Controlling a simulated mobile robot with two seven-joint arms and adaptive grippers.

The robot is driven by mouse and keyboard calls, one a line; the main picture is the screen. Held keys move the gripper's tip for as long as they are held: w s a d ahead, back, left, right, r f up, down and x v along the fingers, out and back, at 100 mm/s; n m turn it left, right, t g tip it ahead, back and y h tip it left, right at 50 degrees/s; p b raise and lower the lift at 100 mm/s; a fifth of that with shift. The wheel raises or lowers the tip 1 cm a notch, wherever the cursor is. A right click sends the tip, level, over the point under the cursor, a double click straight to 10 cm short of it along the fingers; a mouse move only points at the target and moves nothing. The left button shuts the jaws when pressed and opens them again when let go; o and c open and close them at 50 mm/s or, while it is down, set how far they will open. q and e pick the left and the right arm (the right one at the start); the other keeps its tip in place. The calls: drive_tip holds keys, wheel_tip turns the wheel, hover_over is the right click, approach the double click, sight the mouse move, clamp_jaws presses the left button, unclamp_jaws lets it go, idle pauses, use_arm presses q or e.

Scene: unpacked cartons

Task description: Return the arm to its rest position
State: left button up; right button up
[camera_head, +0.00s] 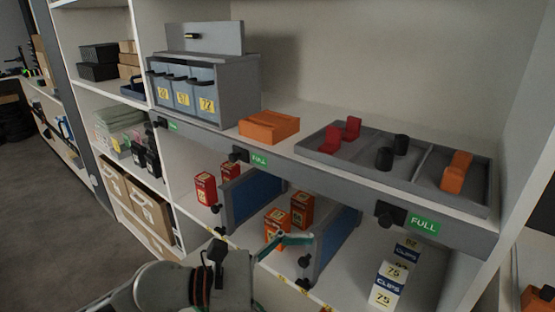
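One arm of mine comes in from the lower left, with grey links and a dark joint. I take it for my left arm. Its gripper (286,241), with thin teal finger parts, is at the front of the lower shelf. It overlaps an orange box (277,222) in the picture; I cannot tell whether it touches. I see nothing clearly held, and whether the fingers are open or shut is unclear. My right gripper is not in view.
Blue dividers (255,197) split the lower shelf, with red boxes (205,188) left and white clip boxes (388,285) right. Above are a grey tray (417,192), an orange block (269,126) and a bin cabinet (235,90). The floor (60,225) at left is clear.

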use_arm(q)
drive_tip(key=w+a+r+n+t, duration=0.7)
drive_tip(key=a+r+n+t, duration=0.3)
drive_tip(key=n+t, duration=0.7)
drive_tip(key=w+a+f+n+y, duration=0.2)
drive_tip(key=a+f+n+y, duration=0.4)
drive_tip(key=a+n+y, duration=0.4)
drive_tip(key=w+a+f+n+y, duration=0.2)
drive_tip(key=a+f+n+y, duration=0.5)
drive_tip(key=n, duration=0.4)
drive_tip(key=s+a+f+n+g+y, duration=0.4)
drive_tip(key=s+a+f+n+g, duration=0.15)
drive_tip(key=a+f, duration=0.5)
drive_tip(key=s+a+f+n+g+y, duration=0.1)
drive_tip(key=s+a+f+n+g, duration=0.15)
drive_tip(key=s+f, duration=0.4)
drive_tip(key=s+a+f+n+g, duration=0.2)
drive_tip(key=s+a+f+g, duration=0.15)
drive_tip(key=s+f, duration=0.35)
drive_tip(key=d+f+n+t+h, duration=0.1)
drive_tip(key=d+f+h, duration=0.2)
drive_tip(key=d+f, duration=0.2)
drive_tip(key=d+f+n+t+h+p, duration=0.1)
drive_tip(key=d+f+h, duration=0.3)
drive_tip(key=d, duration=0.8)
drive_tip(key=shift+w+f+n+t, duration=0.15)
drive_tip(key=shift+f+n+t, duration=0.55)
drive_tip(key=shift+f, duration=0.2)
